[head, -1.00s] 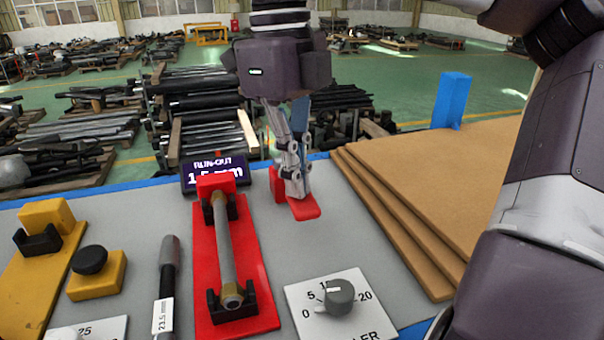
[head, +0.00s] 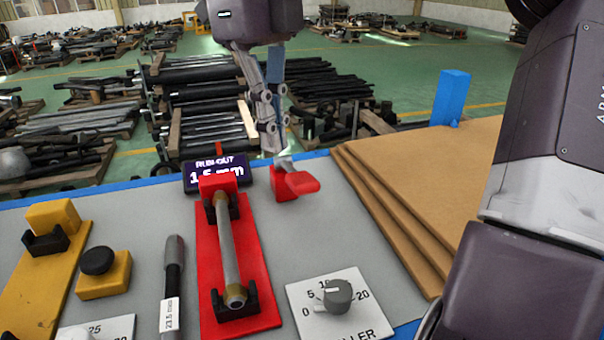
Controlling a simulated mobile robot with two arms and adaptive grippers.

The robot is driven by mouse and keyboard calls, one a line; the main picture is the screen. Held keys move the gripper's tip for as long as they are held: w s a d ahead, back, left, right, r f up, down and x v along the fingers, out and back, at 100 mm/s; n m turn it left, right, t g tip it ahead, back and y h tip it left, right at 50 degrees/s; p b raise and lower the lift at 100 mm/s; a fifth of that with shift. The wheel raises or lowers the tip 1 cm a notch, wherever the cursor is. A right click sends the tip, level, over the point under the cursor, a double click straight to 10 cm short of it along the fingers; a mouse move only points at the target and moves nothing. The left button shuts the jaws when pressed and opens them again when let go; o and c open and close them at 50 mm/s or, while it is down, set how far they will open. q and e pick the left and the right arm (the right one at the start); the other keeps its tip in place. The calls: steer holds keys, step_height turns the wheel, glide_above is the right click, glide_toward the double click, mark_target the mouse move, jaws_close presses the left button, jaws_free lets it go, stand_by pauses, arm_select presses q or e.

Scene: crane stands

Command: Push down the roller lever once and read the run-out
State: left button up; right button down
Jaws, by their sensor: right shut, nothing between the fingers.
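The red roller lever (head: 300,182) stands on its small red block (head: 283,190) near the back edge of the grey table. My right gripper (head: 272,150) is shut and empty, just above and left of the lever, apart from the paddle. The run-out display (head: 215,174) behind the red stand (head: 205,262) reads what looks like 1.5 mm, partly covered by the stand's top. A grey shaft (head: 228,250) lies in the stand's black supports. My left gripper is out of view.
A dial knob (head: 338,295) on a white scale plate is at the front. A dark-handled tool (head: 173,285) and yellow blocks (head: 103,274) lie left. Stacked brown boards (head: 400,190) and a blue post (head: 451,97) are right.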

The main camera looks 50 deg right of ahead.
step_height(320, 180, up, 7)
steer(key=shift+w+f, duration=0.15)
steer(key=shift+w, duration=0.2)
steer(key=shift+a, duration=0.15)
stand_by(0.9)
